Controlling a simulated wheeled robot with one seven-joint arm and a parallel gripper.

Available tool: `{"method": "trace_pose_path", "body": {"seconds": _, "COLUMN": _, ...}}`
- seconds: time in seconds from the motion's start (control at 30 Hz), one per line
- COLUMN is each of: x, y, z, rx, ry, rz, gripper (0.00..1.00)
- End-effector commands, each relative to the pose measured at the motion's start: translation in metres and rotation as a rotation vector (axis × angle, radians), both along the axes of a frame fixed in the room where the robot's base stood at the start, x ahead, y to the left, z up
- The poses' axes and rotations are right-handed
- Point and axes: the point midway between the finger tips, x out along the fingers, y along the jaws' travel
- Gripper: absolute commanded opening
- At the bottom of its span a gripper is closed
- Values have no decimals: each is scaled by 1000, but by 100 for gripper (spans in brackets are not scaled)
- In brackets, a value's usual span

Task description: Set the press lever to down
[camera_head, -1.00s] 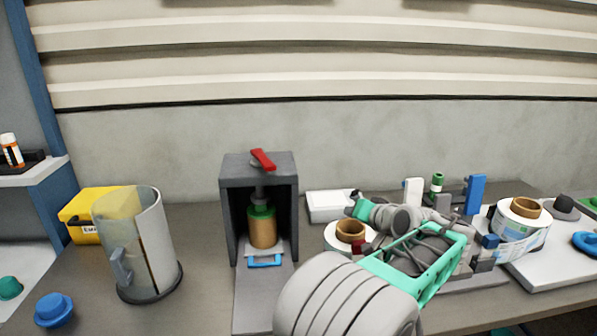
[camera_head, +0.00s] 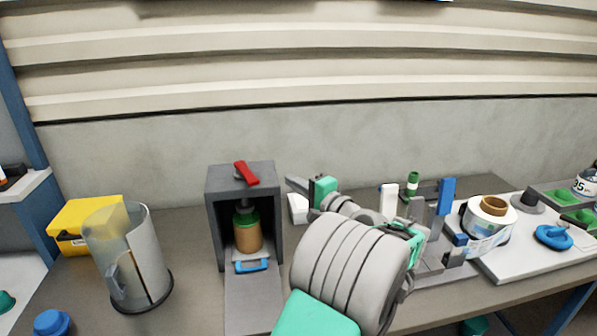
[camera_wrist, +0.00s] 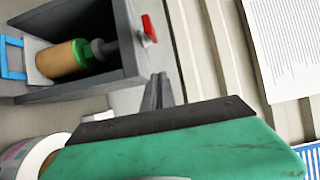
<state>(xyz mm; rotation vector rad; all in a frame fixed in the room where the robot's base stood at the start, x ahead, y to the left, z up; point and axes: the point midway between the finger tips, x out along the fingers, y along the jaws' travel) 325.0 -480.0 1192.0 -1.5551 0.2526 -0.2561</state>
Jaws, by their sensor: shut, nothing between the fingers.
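The press is a dark grey box frame (camera_head: 215,215) with an open front, standing on the table left of centre. Its red lever (camera_head: 246,173) sits on top of the frame and slants down to the right; it also shows in the wrist view (camera_wrist: 149,30). Inside stands a brown bottle (camera_head: 247,236) with a green cap, below the press ram. My gripper (camera_head: 291,184) is shut and empty, to the right of the press top and apart from the lever. In the wrist view its dark fingers (camera_wrist: 160,88) point toward the press side.
A clear cylindrical guard (camera_head: 140,260) and a yellow box (camera_head: 85,222) stand left of the press. Right of my arm are a labelling fixture with a blue post (camera_head: 446,196) and a label reel (camera_head: 488,222).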

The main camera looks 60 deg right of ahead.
Motion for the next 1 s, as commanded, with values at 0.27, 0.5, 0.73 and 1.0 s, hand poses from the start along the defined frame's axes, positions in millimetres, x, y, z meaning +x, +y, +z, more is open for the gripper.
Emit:
{"method": "trace_pose_path", "body": {"seconds": 0.27, "x": 61, "y": -18, "z": 0, "rx": 0, "ry": 1, "rz": 6, "gripper": 0}}
{"method": "trace_pose_path", "body": {"seconds": 0.5, "x": 77, "y": 11, "z": -1, "rx": 2, "ry": 2, "rz": 1, "gripper": 0}}
{"method": "trace_pose_path", "body": {"seconds": 0.73, "x": 79, "y": 14, "z": -4, "rx": -1, "ry": 1, "rz": 0, "gripper": 0}}
{"method": "trace_pose_path", "body": {"seconds": 1.0, "x": 73, "y": 11, "z": -2, "rx": 1, "ry": 1, "rz": -36, "gripper": 0}}
